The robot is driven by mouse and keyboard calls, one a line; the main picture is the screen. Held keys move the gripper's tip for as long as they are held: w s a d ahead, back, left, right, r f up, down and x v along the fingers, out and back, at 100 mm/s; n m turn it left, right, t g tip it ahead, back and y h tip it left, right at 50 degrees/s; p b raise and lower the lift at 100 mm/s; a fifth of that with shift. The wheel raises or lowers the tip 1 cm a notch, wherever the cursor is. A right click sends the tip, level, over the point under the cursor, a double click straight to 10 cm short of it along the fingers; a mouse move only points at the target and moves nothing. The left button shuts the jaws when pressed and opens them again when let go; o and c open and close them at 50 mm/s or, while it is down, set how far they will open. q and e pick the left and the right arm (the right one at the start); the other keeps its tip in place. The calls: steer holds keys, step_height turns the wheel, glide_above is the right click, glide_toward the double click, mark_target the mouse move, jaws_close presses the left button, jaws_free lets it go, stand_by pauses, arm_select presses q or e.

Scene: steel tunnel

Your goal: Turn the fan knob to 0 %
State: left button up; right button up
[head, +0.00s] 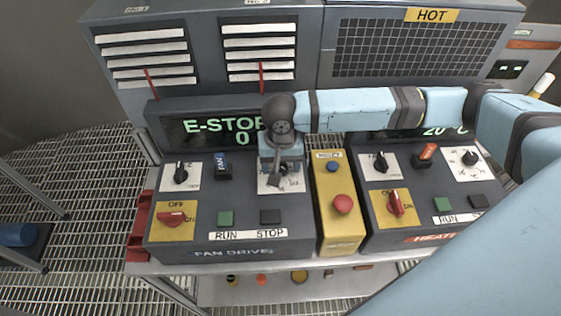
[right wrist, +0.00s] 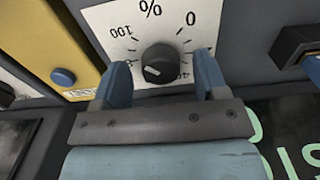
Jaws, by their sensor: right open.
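The fan knob (right wrist: 161,63) is round and black, on a white dial plate (right wrist: 205,14) marked %, 0 and 100. Its white mark sits at the lower left of its face in the right wrist view, away from the 0. My right gripper (right wrist: 163,76) is open, with one blue finger on each side of the knob; I cannot tell whether they touch it. In the head view my right gripper (head: 281,176) covers most of the knob, and the dial plate (head: 267,187) shows partly around it. My left gripper is not in view.
The fan display (head: 215,130) reads E-STOP and 0, partly hidden by my arm. A black switch (head: 181,171), a red OFF/ON switch (head: 172,218), green RUN and dark STOP buttons (head: 270,216) share the panel. A yellow box with a red mushroom button (head: 343,204) stands right.

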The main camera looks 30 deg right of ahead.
steer(key=shift+f, duration=0.1)
steer(key=c, duration=0.9)
steer(key=shift+c, duration=0.2)
